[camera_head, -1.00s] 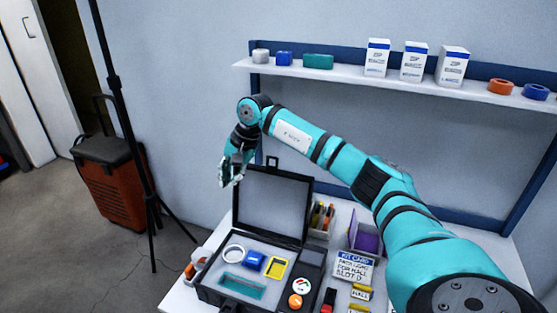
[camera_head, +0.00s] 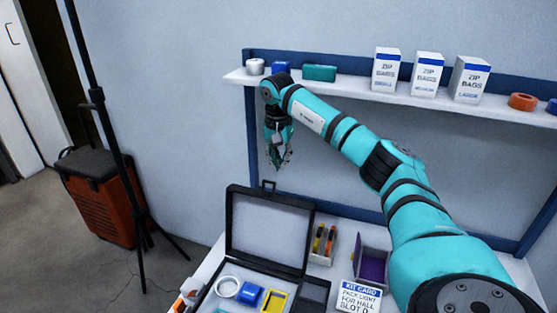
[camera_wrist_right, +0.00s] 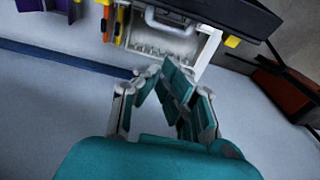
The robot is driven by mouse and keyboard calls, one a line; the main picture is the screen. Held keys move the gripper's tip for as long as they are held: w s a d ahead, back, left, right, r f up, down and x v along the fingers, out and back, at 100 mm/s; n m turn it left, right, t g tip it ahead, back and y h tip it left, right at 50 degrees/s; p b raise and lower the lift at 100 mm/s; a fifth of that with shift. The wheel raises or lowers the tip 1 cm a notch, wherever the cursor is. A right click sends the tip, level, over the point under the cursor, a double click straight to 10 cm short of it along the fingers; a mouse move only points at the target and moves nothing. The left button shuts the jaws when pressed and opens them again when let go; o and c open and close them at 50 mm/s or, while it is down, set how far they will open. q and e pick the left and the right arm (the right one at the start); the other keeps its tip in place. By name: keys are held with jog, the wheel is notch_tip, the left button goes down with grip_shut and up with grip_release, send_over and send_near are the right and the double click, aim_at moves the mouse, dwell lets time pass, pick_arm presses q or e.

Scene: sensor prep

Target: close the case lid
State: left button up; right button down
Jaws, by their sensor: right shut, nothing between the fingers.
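The black case (camera_head: 262,265) stands open on the table, its lower part cut off by the bottom edge in the head view. Its lid (camera_head: 268,229) stands upright with a handle (camera_head: 268,185) on its top edge. The wrist view shows the lid's dark edge (camera_wrist_right: 235,14) and the grey handle (camera_wrist_right: 180,22). My right gripper (camera_head: 281,164) points down above the lid's top edge, a little right of the handle and apart from it. Its fingers (camera_wrist_right: 165,72) are shut and empty. My left gripper is not in view.
A shelf (camera_head: 350,88) with boxes and rolls runs along the wall above. A bin of tools (camera_head: 323,244), a purple-lined bin (camera_head: 373,264) and a kit card (camera_head: 359,297) stand right of the case. A black tripod pole (camera_head: 100,110) stands at the left.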

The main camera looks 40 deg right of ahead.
jog(key=f, duration=0.2)
jog(key=a+f, duration=0.1)
jog(key=f, duration=0.1)
jog(key=s+a+f+p, duration=0.1)
jog(key=f, duration=0.1)
jog(key=shift+a, duration=0.1)
jog(key=shift+s+a, duration=0.15)
jog(key=shift+a, duration=0.05)
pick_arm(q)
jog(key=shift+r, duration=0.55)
pick_arm(e)
jog(key=shift+f, duration=0.1)
